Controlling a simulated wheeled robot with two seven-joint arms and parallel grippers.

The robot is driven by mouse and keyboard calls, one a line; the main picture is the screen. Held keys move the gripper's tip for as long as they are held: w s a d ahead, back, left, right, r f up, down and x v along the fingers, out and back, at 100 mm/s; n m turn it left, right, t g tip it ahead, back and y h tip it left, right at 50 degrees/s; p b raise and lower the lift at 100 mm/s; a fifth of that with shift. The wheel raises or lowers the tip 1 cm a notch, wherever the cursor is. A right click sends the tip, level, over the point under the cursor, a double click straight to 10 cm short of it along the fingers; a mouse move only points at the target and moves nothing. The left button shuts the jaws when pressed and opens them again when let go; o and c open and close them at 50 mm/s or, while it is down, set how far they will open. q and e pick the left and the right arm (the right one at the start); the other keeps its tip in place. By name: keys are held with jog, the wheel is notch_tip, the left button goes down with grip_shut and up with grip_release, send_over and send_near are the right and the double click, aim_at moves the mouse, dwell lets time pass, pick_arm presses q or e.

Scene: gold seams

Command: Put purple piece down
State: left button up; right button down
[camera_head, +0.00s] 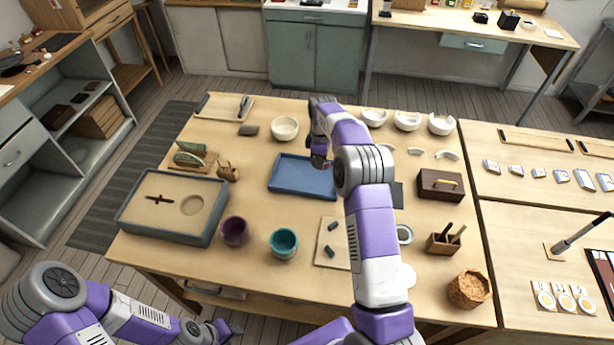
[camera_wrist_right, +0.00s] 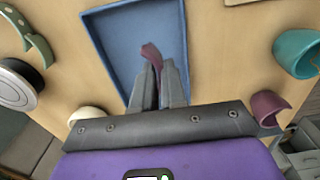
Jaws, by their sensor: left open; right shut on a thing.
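My right gripper (camera_head: 319,163) is over the right part of the blue tray (camera_head: 290,178). In the right wrist view my right gripper (camera_wrist_right: 160,80) is shut on a small curved purple piece (camera_wrist_right: 151,54), which shows against the floor of the tray (camera_wrist_right: 112,40). I cannot tell whether the piece touches the tray. A purple cup (camera_head: 235,232) stands left of a teal cup (camera_head: 284,243), nearer than the tray. My left gripper (camera_head: 230,329) is open and empty, low by the table's front edge.
A sand box (camera_head: 160,226) lies at the left. White bowls (camera_head: 407,121) stand at the back right. A board with dark pieces (camera_head: 329,252) lies before the tray; a brown box (camera_head: 440,186) is at the right. The tray's left part is clear.

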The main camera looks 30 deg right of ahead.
jog(key=f, duration=0.6)
jog(key=f+b, duration=0.1)
jog(key=f, duration=0.3)
jog(key=shift+d, duration=0.4)
jog(key=shift+f, duration=0.15)
jog(key=c, duration=1.2)
grip_release()
